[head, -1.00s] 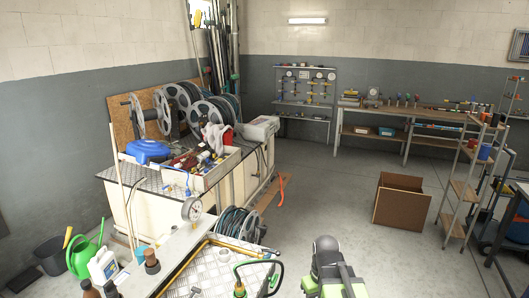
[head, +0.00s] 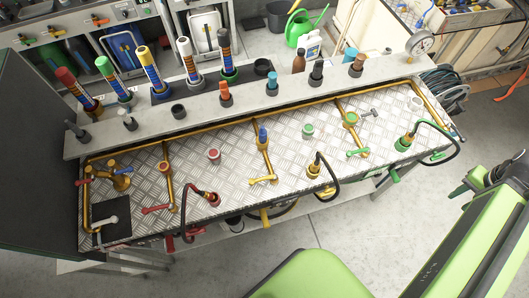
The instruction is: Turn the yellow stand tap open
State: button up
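A yellow-based stand tap (head: 315,168) with a curved black spout stands at the middle of the front edge of the metal-plated bench. A yellow lever (head: 262,180) lies flat on the plate to its left, at the end of a brass pipe. A yellow fitting (head: 265,216) shows below the bench's front edge. I cannot tell which of these parts turns the tap. My gripper (head: 462,187) is at the right, partly hidden by my green arm, well apart from the yellow tap. Its opening cannot be made out.
A similar red spout (head: 212,198) stands left of the yellow one and a green spout (head: 403,143) right of it. Red and green levers lie nearby. Colored bottles and pegs line the back shelf (head: 205,107). The floor in front of the bench (head: 370,240) is clear.

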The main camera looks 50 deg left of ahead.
aim_at(252, 181)
jog(key=u, duration=2.2)
jog(key=k, duration=0.8)
jog(key=i, duration=0.75)
